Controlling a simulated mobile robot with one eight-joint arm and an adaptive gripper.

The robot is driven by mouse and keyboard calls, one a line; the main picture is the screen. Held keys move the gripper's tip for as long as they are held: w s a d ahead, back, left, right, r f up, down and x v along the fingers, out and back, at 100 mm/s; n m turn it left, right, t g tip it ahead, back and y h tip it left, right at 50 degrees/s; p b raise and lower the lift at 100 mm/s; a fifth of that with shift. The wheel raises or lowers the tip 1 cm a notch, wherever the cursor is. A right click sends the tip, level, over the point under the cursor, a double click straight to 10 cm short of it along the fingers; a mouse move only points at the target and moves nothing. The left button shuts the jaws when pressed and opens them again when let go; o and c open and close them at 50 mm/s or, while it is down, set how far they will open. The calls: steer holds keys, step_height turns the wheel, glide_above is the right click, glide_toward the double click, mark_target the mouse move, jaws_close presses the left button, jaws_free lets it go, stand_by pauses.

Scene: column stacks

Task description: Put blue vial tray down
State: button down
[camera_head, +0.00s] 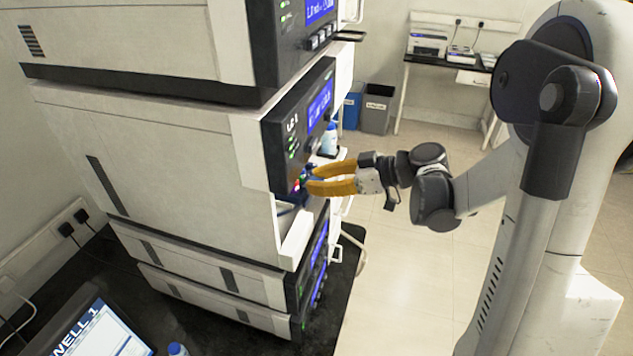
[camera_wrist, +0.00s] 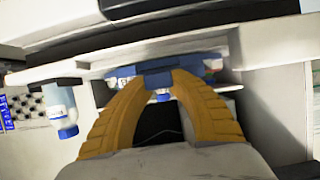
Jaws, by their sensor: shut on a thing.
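My gripper (camera_head: 309,181) has orange fingers and reaches from the right into the opening of the middle unit of the instrument stack (camera_head: 185,140). In the wrist view my gripper (camera_wrist: 160,78) has both fingertips closed on the blue vial tray (camera_wrist: 205,66). Small vials show at the tray's edge, partly hidden by the fingers. In the head view the blue vial tray (camera_head: 289,199) is mostly hidden by the fingers and the unit's front. I cannot tell whether the tray touches the floor of the compartment.
Bins (camera_head: 377,108) and a side table (camera_head: 450,64) are at the back. A screen (camera_head: 100,333) lies at front left.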

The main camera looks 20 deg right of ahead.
steer(key=shift+s, duration=0.1)
steer(key=c, duration=1.2)
jaws_free()
steer(key=shift+f, duration=0.1)
